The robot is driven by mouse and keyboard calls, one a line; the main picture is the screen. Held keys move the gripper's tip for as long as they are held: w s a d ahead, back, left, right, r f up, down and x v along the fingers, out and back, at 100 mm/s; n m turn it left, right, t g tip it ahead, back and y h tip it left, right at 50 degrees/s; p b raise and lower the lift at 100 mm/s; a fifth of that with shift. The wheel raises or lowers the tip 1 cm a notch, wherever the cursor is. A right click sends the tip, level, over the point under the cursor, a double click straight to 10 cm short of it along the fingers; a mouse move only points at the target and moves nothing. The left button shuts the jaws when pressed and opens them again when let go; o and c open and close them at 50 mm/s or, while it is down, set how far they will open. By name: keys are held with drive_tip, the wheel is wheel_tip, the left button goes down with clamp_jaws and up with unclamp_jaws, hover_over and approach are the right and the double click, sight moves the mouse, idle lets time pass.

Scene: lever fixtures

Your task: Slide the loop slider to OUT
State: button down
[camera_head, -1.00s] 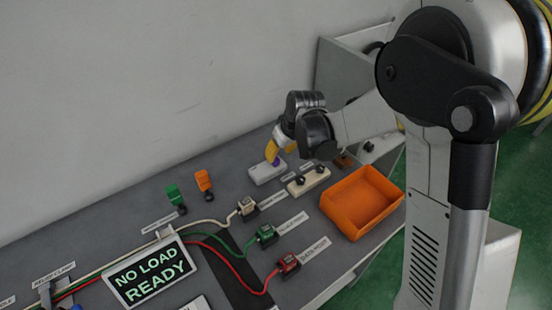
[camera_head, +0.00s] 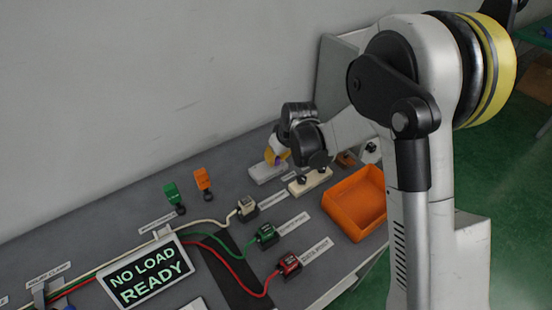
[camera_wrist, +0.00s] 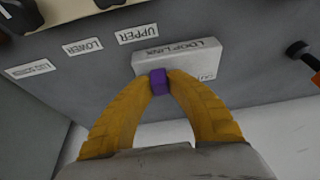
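The loop slider is a small purple block (camera_wrist: 158,82) on a pale fixture (camera_wrist: 180,57) marked LOOP LINK in the wrist view. The purple block is near the fixture's left end there, and the OUT mark (camera_wrist: 207,77) is at its right end. My gripper (camera_wrist: 160,84) has its two yellow fingertips closed on either side of the purple block, seemingly touching it. In the head view my gripper (camera_head: 277,158) is above the pale fixture (camera_head: 266,173), and the purple block is mostly hidden by the fingers.
A cream block with black knobs (camera_head: 311,181) stands close beside the fixture. An orange bin (camera_head: 354,207) is at the bench's right edge. Green (camera_head: 173,194) and orange (camera_head: 203,181) pieces stand to the left. Cables and a NO LOAD READY sign (camera_head: 149,273) are nearer. A wall runs behind.

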sight(259, 170)
drive_tip(key=s+a, duration=0.1)
drive_tip(key=a, duration=0.1)
drive_tip(key=s+a, duration=0.2)
drive_tip(key=shift+s+a, duration=0.1)
drive_tip(key=shift+a, duration=0.25)
drive_tip(key=c, duration=1.3)
unclamp_jaws()
drive_tip(key=shift+s+a, duration=0.1)
drive_tip(key=shift+a, duration=0.05)
drive_tip(key=v, duration=1.2)
